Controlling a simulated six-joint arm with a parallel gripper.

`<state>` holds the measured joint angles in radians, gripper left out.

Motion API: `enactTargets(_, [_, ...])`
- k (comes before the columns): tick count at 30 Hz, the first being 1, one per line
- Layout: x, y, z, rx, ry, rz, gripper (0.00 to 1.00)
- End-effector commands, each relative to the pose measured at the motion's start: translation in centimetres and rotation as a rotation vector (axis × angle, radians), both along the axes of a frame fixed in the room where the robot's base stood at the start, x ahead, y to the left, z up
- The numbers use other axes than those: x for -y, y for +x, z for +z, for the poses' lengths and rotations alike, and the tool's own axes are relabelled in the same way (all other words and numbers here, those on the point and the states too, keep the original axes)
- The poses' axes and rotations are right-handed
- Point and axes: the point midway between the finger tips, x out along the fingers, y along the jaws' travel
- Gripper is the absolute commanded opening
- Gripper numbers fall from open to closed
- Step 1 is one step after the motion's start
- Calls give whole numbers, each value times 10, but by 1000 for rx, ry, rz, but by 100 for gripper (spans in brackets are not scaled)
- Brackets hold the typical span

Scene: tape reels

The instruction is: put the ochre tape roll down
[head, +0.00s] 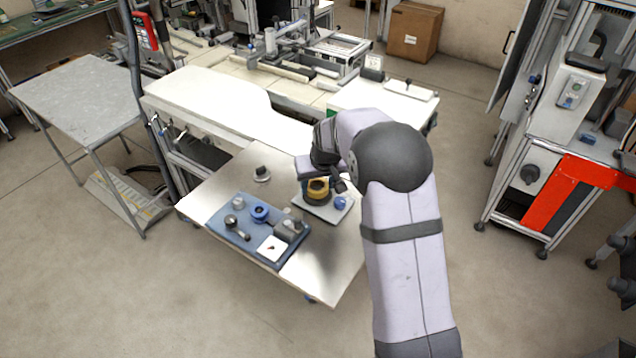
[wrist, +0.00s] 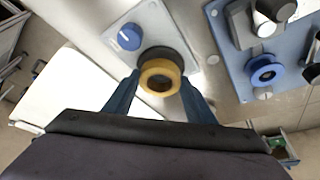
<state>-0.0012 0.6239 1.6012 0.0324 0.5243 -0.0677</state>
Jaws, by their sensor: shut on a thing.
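The ochre tape roll (head: 317,186) is a short yellow-brown ring. In the wrist view the roll (wrist: 160,76) sits between my two fingers, with its open centre facing the camera. My gripper (head: 326,180) is shut on it over a white plate (head: 326,212). A dark round piece (wrist: 158,53) shows right behind the roll in the wrist view. I cannot tell whether the roll touches it. My arm hides part of the area to the right of the roll in the head view.
A blue knob (head: 340,203) is on the white plate. To the left a blue board (head: 232,236) carries a blue reel (head: 259,213), grey parts and a white card (head: 271,248). A small dark part (head: 261,173) stands near the table's back. The metal table (head: 325,262) is bare at the front.

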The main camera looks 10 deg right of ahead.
Motion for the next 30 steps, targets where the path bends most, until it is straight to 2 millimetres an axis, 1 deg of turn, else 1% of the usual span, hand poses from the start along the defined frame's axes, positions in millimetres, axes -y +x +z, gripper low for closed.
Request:
enactTargets(2, [0,0,0,1,0,0,28])
enactTargets(3, [0,0,0,0,0,0,55])
enactTargets(5, [0,0,0,0,0,0,69])
enactTargets(13, [0,0,0,0,0,0,69])
enactTargets(17, [0,0,4,1,0,0,69])
enactTargets(21, [0,0,17,2,0,0,69])
enactTargets(23, [0,-2,19,3,0,0,69])
enactTargets(26, [0,-7,31,4,0,0,69])
enactTargets(30, [1,-16,54,6,0,0,69])
